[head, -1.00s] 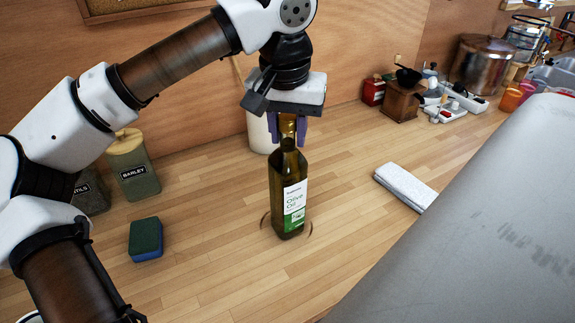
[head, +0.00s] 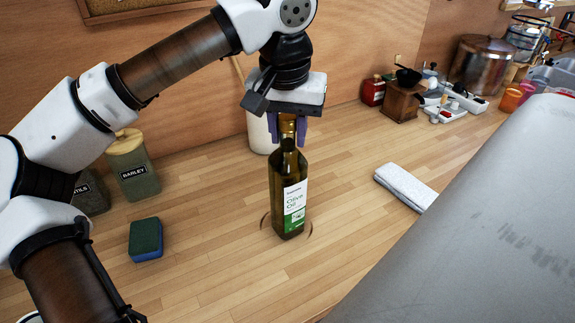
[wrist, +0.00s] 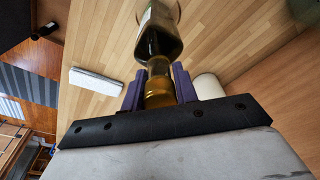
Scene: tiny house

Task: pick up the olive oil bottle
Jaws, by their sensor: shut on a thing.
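The olive oil bottle (head: 289,190) is dark green glass with a white and green label and a gold cap. It stands upright in the middle of the wooden counter in the head view, and I cannot tell whether its base touches the wood. My gripper (head: 287,130) points down from above, with its purple fingers on either side of the bottle's neck, shut on it. In the wrist view the bottle (wrist: 158,38) extends away from my gripper (wrist: 158,88), its gold cap between the two fingers. The fingers hide part of the neck.
A green and blue sponge (head: 146,239) and a barley canister (head: 133,167) are to the left. A white canister (head: 261,134) stands behind the bottle. A folded white cloth (head: 405,187) lies to the right. A wooden grinder (head: 402,101) and large pot (head: 482,65) are further back. Counter around the bottle is clear.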

